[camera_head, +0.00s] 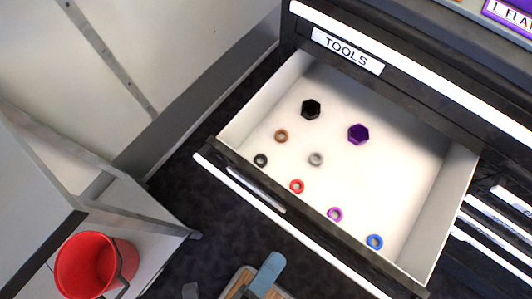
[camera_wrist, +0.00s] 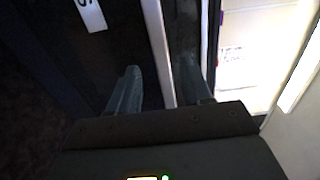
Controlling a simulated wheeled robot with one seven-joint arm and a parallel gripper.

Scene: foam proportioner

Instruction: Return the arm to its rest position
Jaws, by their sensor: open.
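My gripper (camera_wrist: 159,68) shows in the wrist view with its two blue-grey fingers apart. A pale strip passes between them, and I see nothing held. The picture there is dark, so its distance to the surfaces behind is unclear. In the head view, a light blue piece (camera_head: 268,272) beside a tan and grey part shows at the bottom edge. I cannot tell whether it belongs to my gripper. The rest of my arm is not clearly visible.
An open drawer (camera_head: 228,161) labelled TOOLS holds a black hex piece (camera_head: 311,109), a purple hex piece (camera_head: 358,134) and several coloured rings. A red bucket (camera_head: 85,265) stands lower left. Dark floor lies between the drawer and the white shelf (camera_head: 140,212).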

